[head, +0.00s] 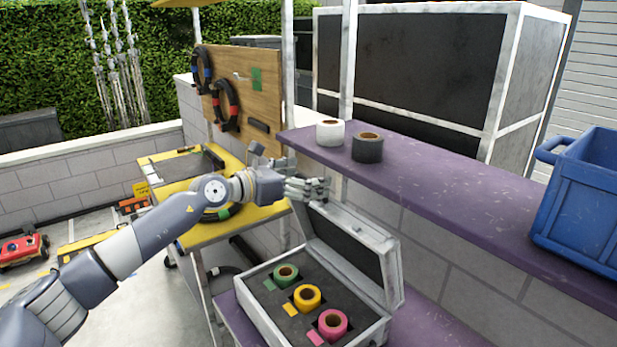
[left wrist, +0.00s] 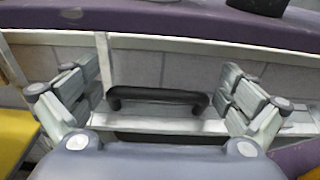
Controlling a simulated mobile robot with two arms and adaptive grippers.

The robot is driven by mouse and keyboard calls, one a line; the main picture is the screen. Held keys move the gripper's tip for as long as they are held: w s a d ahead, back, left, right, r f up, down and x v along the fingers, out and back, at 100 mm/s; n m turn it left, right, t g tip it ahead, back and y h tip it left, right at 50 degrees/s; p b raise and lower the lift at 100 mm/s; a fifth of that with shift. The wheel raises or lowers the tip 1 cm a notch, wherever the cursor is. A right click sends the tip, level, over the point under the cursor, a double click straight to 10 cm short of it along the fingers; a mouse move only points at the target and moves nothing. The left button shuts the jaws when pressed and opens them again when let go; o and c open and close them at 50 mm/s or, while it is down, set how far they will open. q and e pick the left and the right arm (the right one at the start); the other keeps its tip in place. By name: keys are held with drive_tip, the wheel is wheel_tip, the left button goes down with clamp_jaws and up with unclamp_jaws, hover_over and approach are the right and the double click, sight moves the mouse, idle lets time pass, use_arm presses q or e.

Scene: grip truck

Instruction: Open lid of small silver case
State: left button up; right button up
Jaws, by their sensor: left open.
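The small silver case (head: 262,300) stands on the lower purple shelf in the head view. Its lid (head: 398,272) is raised and leans back, showing a dark lining. Inside, a green tape roll (head: 286,274), a yellow roll (head: 307,297) and a pink roll (head: 333,324) sit in dark foam. My left gripper (head: 308,188) is at the lid's upper left corner. In the left wrist view its fingers (left wrist: 165,95) are spread apart, with the black handle (left wrist: 158,95) between them; I see no finger touching the handle. My right gripper is not in view.
The upper purple shelf (head: 440,185) runs above and behind the case, carrying a white roll (head: 330,132), a dark roll (head: 367,148) and a blue crate (head: 585,205). A yellow table (head: 235,222) and a tool board (head: 255,100) stand to the left.

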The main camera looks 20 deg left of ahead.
use_arm(q)
drive_tip(key=shift+s+a+r+p, duration=0.15)
drive_tip(key=shift+s+r+p, duration=0.3)
drive_tip(key=shift+r, duration=0.3)
drive_tip(key=shift+a+r+p, duration=0.15)
drive_tip(key=shift+r+p, duration=0.65)
drive_tip(key=shift+p, duration=0.05)
wheel_tip(320, 180, up, 8)
drive_tip(key=s+a+p, duration=0.1)
drive_tip(key=s+p, duration=0.1)
drive_tip(key=p, duration=0.3)
drive_tip(key=shift+s+a+f, duration=0.15)
drive_tip(key=shift+a+f, duration=0.1)
drive_tip(key=shift+a, duration=0.05)
drive_tip(key=shift+f, duration=0.1)
